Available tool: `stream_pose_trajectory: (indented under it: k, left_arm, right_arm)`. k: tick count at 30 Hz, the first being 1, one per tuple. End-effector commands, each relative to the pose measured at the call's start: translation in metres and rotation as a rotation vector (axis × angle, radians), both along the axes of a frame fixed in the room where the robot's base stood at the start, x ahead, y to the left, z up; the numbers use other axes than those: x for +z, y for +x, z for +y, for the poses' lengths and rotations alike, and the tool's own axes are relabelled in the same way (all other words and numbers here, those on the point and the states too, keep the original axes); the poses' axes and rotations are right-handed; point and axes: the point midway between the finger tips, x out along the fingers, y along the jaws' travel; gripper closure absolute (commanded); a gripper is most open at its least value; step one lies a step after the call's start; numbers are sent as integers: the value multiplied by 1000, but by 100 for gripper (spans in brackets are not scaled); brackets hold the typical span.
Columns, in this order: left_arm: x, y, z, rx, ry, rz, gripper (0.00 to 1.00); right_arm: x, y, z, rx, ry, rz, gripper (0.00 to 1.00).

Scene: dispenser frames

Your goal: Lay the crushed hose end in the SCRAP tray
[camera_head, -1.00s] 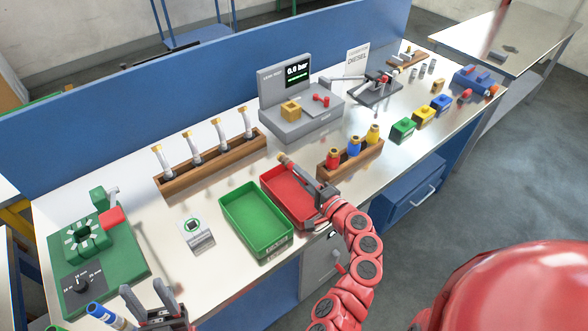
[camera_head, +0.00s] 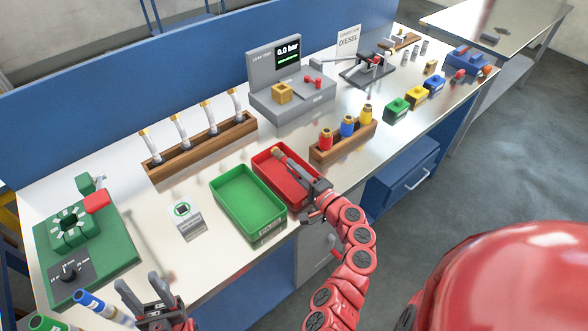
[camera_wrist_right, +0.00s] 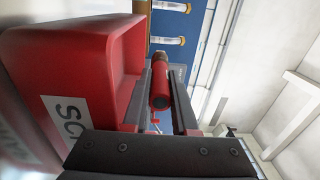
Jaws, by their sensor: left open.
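The red SCRAP tray (camera_head: 262,163) stands on the bench beside the green tray (camera_head: 219,186). My right gripper (camera_head: 309,186) is over its near right side, its fingers shut around the crushed hose end (camera_head: 284,158), a red piece with a brass-coloured tip. The tip points to the tray's far side. In the right wrist view the red hose (camera_wrist_right: 160,85) lies between the fingers, and the tray (camera_wrist_right: 75,60) with its partly visible label is at the left. The hose looks just above the tray floor; contact cannot be told. My left gripper (camera_head: 141,289) is open and empty at the front left.
A wooden rack with red, blue and yellow fittings (camera_head: 343,146) stands just right of the red tray. A rack of hoses (camera_head: 200,147) and a grey test unit (camera_head: 290,95) are behind. A green machine (camera_head: 85,240) is at the left.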

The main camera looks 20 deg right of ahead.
Motion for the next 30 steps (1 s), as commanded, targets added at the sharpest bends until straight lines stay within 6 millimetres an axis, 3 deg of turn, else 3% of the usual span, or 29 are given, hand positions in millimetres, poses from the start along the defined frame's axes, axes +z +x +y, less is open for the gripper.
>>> stream_pose_trajectory:
  k: [1,6,14,24,30]
  left_arm:
    - [-3,0,0,0,0,0,50]
    - [-4,0,0,0,0,0,50]
    - [-16,0,0,0,0,0,50]
    - [-50,0,0,0,0,0,50]
    - [-63,0,0,0,0,0,50]
  right_arm:
    - [-20,-4,6,10,-7,37,67]
    - [-23,-5,6,12,-7,41,39]
    - [-29,-31,-2,7,-2,43,39]
    - [-24,-109,-34,-4,4,27,39]
    - [-14,-146,-50,-6,2,10,39]
